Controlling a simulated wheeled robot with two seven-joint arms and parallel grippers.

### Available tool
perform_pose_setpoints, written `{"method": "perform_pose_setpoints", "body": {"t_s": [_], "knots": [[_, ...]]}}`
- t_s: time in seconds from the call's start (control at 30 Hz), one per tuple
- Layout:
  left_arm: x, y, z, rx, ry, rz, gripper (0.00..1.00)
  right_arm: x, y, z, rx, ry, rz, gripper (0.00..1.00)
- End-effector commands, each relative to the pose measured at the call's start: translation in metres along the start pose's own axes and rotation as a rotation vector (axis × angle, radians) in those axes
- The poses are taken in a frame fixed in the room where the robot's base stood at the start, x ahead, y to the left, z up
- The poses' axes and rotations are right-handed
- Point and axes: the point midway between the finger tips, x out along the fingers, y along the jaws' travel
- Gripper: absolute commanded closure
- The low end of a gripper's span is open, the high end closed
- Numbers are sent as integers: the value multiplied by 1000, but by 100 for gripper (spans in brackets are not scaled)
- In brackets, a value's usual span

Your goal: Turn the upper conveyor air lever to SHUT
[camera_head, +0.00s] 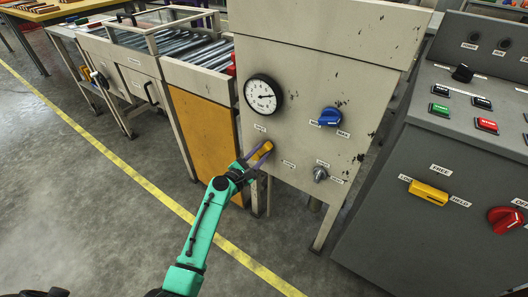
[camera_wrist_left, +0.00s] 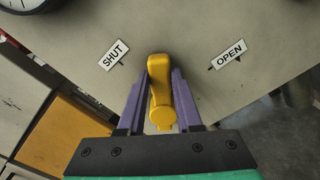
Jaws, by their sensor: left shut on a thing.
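The yellow lever (camera_head: 264,148) is on the beige panel below the round gauge. In the left wrist view the lever (camera_wrist_left: 159,85) stands between the SHUT label (camera_wrist_left: 114,55) on the left and the OPEN label (camera_wrist_left: 229,57) on the right, with its long side roughly upright in that picture. My left gripper (camera_wrist_left: 162,95) has a purple finger on each side of the lever and is shut on it. In the head view the fingers of my left gripper (camera_head: 256,157) partly cover the lever. My right gripper is not in view.
The panel also carries a gauge (camera_head: 263,94), a blue knob (camera_head: 330,117) and a grey knob (camera_head: 320,174). A grey cabinet at right has a yellow handle (camera_head: 428,192) and a red knob (camera_head: 505,219). A roller conveyor (camera_head: 190,48) is behind left. The floor (camera_head: 90,190) at left is clear.

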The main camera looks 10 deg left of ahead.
Motion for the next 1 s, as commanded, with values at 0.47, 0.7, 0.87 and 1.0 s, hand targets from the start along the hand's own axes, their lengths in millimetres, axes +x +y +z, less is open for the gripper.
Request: {"method": "perform_pose_setpoints", "body": {"t_s": [0.47, 0.7, 0.87, 1.0], "knots": [[-1, 26, -5, -427, 3, -1, 100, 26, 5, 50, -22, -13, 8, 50], [-1, 32, -10, -570, 4, -1, 100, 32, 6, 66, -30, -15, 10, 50], [-1, 35, -12, -624, 4, -1, 100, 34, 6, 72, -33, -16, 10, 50], [-1, 35, -14, -646, 3, -2, 100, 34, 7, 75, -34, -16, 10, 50]]}}
